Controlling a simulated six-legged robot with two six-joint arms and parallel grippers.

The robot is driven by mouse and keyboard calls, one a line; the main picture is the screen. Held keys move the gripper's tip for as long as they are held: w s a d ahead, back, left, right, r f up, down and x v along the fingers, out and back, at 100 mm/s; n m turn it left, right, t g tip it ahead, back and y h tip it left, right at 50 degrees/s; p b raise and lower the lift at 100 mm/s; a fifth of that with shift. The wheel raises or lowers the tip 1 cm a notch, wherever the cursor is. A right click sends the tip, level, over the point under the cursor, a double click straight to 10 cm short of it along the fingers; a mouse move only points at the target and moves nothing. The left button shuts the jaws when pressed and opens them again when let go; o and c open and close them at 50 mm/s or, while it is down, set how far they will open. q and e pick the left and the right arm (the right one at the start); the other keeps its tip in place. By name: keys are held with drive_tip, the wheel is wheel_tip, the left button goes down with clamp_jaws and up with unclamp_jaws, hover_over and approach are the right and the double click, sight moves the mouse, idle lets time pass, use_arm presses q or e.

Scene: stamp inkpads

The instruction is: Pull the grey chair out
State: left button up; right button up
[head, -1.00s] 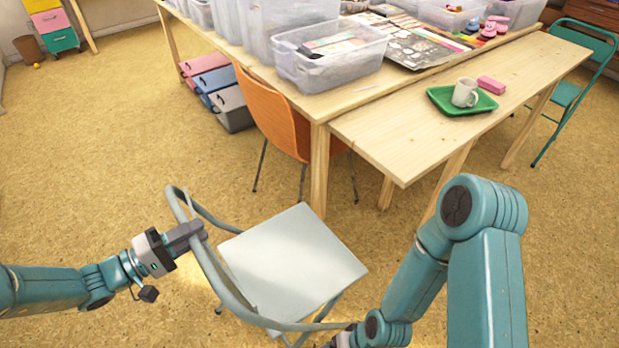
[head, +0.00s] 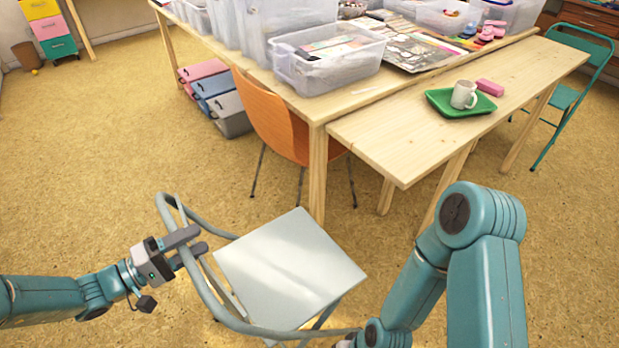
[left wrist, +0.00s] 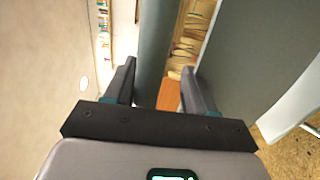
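The grey chair (head: 288,270) stands on the floor in the lower middle of the head view. Its pale seat shows well, and its curved tube backrest (head: 208,292) faces left and toward me. My left gripper (head: 201,240) is at the upper left part of the backrest, fingers apart. In the left wrist view a grey tube (left wrist: 155,45) lies between the two spread fingers, with a gap beside them. My right arm reaches down at the right of the chair. Its fingers are not visible at the bottom edge.
A wooden table (head: 310,108) with clear bins and a lower wooden table (head: 400,150) with a green tray (head: 440,104) stand behind the chair. An orange chair (head: 268,120) is tucked at the table. The floor (head: 110,170) to the left is clear.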

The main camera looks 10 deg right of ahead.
use_arm(q)
drive_tip(key=shift+d+f, duration=0.1)
drive_tip(key=shift+d, duration=0.05)
drive_tip(key=b+v, duration=0.1)
drive_tip(key=v, duration=1.1)
drive_tip(key=shift+w+b, duration=0.15)
drive_tip(key=shift+b, duration=0.15)
